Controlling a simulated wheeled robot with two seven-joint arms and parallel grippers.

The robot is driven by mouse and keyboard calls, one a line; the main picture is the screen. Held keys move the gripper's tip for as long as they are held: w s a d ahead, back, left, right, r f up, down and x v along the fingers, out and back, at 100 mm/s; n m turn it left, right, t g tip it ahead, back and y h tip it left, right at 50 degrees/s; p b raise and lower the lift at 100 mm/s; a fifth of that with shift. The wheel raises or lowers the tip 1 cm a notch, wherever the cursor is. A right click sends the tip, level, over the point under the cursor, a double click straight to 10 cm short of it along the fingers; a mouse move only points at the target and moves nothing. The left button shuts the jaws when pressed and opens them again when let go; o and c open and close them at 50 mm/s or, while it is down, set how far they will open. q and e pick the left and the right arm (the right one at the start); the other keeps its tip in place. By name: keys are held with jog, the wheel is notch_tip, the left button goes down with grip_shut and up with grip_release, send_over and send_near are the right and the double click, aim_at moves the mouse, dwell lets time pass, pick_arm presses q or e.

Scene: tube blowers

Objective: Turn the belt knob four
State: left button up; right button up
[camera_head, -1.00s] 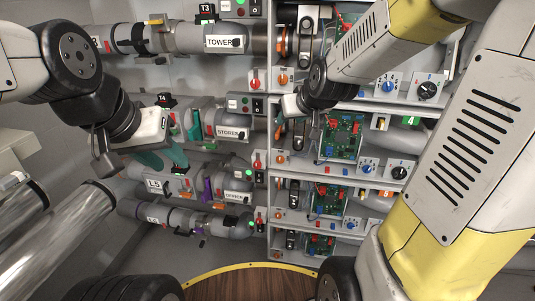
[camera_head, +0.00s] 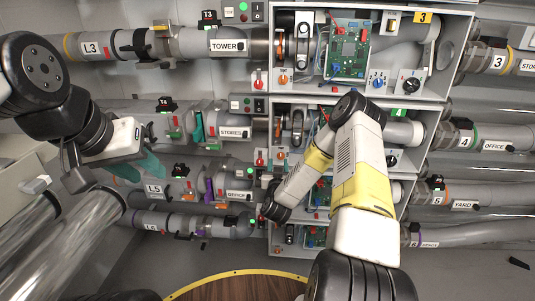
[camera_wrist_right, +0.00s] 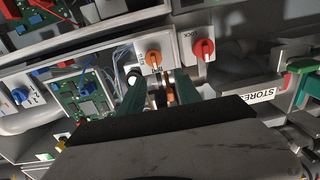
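The orange knob of row four (camera_head: 280,156) is on the panel under unit 4, beside the red LOCK knob (camera_head: 261,157). In the right wrist view the orange knob (camera_wrist_right: 154,59) is just beyond my right gripper's fingertips, apart from them, and the red LOCK knob (camera_wrist_right: 203,47) is to its right. The small label by the orange knob is hard to read. My right gripper (camera_wrist_right: 158,84) has two teal fingers spread with nothing gripped; its fingertips are hidden in the head view. My left gripper (camera_head: 140,168) is at the left, fingers apart and empty.
The STORES pipe (camera_head: 231,132) with its label and valves lies left of the panel, and shows at the right in the wrist view. A green circuit board (camera_wrist_right: 88,98) and a blue knob (camera_wrist_right: 20,96) are close on the left. Shelf edges and pipes crowd both sides.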

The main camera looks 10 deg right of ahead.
aim_at(281, 156)
jog(key=shift+m+h, duration=0.3)
jog(key=x, duration=0.7)
jog(key=shift+d+f, duration=0.25)
jog(key=shift+f, duration=0.15)
grip_shut()
